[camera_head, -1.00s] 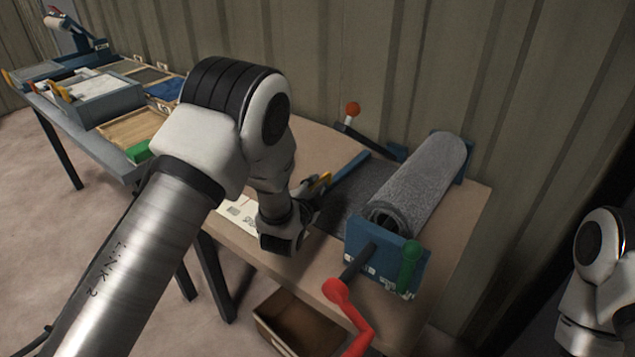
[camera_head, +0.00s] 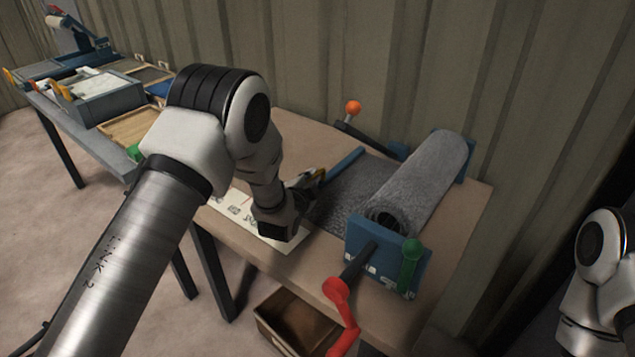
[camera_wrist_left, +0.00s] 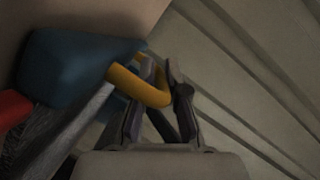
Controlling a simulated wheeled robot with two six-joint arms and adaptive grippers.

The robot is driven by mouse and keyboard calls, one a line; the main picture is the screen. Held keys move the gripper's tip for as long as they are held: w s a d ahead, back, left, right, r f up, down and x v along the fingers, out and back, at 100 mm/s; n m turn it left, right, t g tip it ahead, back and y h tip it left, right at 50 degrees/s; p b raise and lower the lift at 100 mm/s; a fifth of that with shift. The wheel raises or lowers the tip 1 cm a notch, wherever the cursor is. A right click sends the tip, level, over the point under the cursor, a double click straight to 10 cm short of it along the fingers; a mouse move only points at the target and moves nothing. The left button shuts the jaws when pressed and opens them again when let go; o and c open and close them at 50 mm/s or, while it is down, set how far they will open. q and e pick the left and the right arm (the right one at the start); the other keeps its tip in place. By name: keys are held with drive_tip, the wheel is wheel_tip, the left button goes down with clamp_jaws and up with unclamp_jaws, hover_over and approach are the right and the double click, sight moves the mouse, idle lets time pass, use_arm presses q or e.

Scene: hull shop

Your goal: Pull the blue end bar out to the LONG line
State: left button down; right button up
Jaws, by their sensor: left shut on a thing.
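The blue end bar (camera_head: 345,167) lies across the free edge of the grey sheet (camera_head: 350,195), which runs out from the roll (camera_head: 428,182). My left gripper (camera_head: 316,180) is at the near end of the bar, shut on its yellow handle. In the left wrist view the yellow handle (camera_wrist_left: 143,88) is between my fingers (camera_wrist_left: 161,82), with the blue bar (camera_wrist_left: 70,70) beside it. A white printed strip (camera_head: 285,241) lies along the table's front edge, partly behind my left arm; its marks are too small to read. My right gripper is out of view.
A blue roll stand (camera_head: 385,262) with a red crank (camera_head: 337,290) and a green lever (camera_head: 411,258) is at the table's right. An orange-knobbed lever (camera_head: 353,108) stands behind. An open box (camera_head: 285,325) is below; trays (camera_head: 105,95) are far left.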

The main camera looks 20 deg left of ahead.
use_arm(q)
drive_tip(key=w+a+b, duration=0.1)
drive_tip(key=w+a, duration=0.1)
drive_tip(key=a, duration=0.4)
drive_tip(key=w+a, duration=0.2)
drive_tip(key=a, duration=0.4)
drive_tip(key=w+a+b, duration=0.1)
drive_tip(key=w+a, duration=0.2)
drive_tip(key=a, duration=0.3)
drive_tip(key=shift+a+b, duration=0.3)
drive_tip(key=shift+a, duration=0.1)
drive_tip(key=c, duration=1.5)
unclamp_jaws()
drive_tip(key=v, duration=1.2)
drive_tip(key=shift+d, duration=0.1)
